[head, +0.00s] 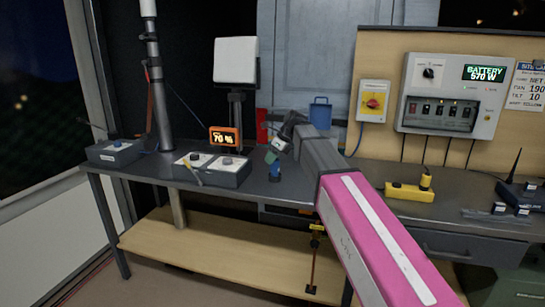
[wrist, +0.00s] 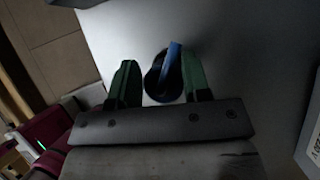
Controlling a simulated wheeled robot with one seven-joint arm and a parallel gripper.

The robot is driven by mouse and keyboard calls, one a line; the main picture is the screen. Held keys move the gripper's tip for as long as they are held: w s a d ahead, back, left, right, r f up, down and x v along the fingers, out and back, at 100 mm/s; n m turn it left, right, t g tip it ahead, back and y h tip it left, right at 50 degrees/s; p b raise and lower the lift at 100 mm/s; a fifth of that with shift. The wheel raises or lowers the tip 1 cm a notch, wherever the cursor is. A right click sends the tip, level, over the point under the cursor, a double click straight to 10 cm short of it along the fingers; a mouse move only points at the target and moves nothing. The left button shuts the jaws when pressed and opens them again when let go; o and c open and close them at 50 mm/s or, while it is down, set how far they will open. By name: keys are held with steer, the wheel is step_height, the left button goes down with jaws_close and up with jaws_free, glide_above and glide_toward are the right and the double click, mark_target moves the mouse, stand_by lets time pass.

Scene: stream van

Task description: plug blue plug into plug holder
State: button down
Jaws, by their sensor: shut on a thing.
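The blue plug (head: 272,169) is a small blue piece with a dark round base, low over the grey bench, left of my arm in the head view. In the wrist view the blue plug (wrist: 173,62) sits between the green fingers, closer to the right one. My gripper (head: 273,157) is shut on it, and the fingers also show in the wrist view (wrist: 158,66). I cannot tell whether its base touches the bench.
The grey bench (head: 150,166) carries grey control boxes (head: 213,169) on the left and an orange-lit display (head: 224,136) behind them. A dark router-like box (head: 522,195) is at the far right. My pink arm crosses the middle.

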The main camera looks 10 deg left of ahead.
steer(key=shift+f, duration=0.8)
steer(key=shift+c, duration=2.4)
jaws_free()
steer(key=v, duration=1)
steer(key=shift+d+r, duration=0.15)
steer(key=shift+r, duration=0.15)
